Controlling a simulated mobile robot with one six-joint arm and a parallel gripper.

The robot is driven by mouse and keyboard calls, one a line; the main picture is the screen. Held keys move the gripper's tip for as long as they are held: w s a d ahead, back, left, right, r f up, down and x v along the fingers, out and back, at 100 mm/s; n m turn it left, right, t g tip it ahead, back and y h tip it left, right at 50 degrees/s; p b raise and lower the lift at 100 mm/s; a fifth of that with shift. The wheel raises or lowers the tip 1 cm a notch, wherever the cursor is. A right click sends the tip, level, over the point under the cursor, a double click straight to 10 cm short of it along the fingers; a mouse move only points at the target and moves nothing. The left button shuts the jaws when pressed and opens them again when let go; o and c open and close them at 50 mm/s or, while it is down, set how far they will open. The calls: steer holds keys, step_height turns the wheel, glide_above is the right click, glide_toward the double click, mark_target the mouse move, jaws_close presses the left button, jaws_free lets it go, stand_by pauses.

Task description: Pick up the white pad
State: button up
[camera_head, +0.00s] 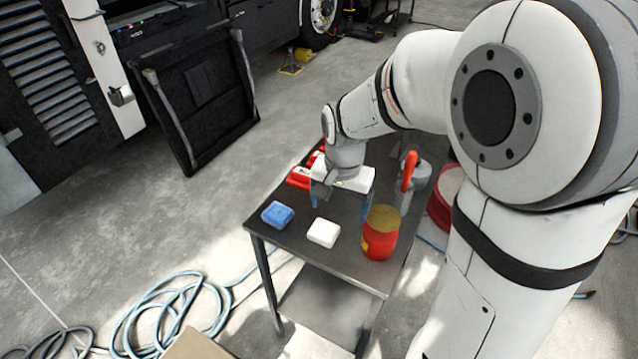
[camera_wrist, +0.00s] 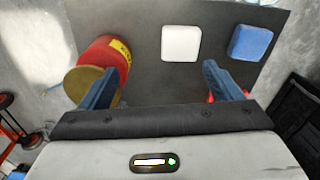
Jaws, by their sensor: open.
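The white pad (camera_head: 323,233) lies flat on the dark table (camera_head: 345,264), between a blue pad and a red can. In the wrist view the white pad (camera_wrist: 181,43) is ahead of the fingertips and a little above the midpoint between them. My gripper (camera_head: 338,203) is above the table, behind the white pad and apart from it. In the wrist view my gripper (camera_wrist: 162,80) has its two blue fingers spread wide with nothing between them. No part of the pad is hidden in the wrist view.
The blue pad (camera_head: 277,214) lies left of the white pad. The red can (camera_head: 380,233) with a tan lid stands at the right. A grey can with an orange handle (camera_head: 410,172) and a red item (camera_head: 300,177) are farther back. Hoses (camera_head: 165,312) lie on the floor.

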mark_target(324, 229)
steer(key=shift+m+g, duration=0.3)
steer(key=shift+m, duration=0.3)
steer(key=f, duration=0.1)
steer(key=w+a+f, duration=0.2)
steer(key=f, duration=0.1)
steer(key=shift+w+a, duration=0.15)
steer(key=shift+w, duration=0.1)
steer(key=shift+w+a+f, duration=0.1)
steer(key=shift+f, duration=0.2)
steer(key=f, duration=0.7)
steer(key=shift+w+a+f, duration=0.15)
steer(key=shift+w+a, duration=0.05)
steer(key=c, duration=1)
